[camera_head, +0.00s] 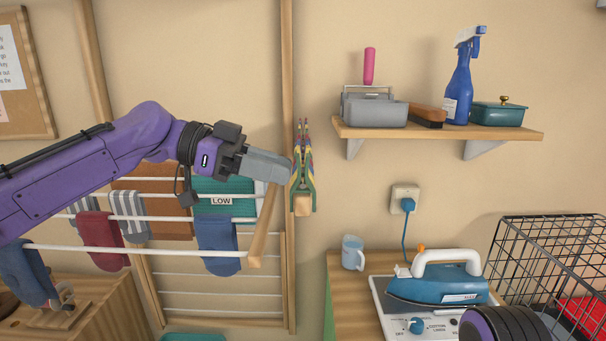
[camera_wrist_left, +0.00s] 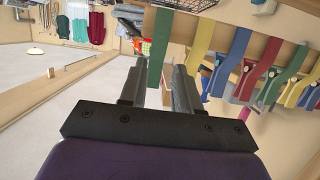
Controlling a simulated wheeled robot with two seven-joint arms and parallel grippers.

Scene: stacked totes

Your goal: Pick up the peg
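Several coloured pegs (camera_head: 302,185) hang in a row on a wooden bar, seen nearly end-on in the head view, with a green one nearest. My right gripper is out of view.
A drying rack (camera_head: 170,219) with socks stands below my left arm. A wall shelf (camera_head: 450,133) holds a spray bottle, brush and boxes at the right. Below are a mug (camera_head: 353,253), an iron (camera_head: 437,284) and a wire basket (camera_head: 550,235).

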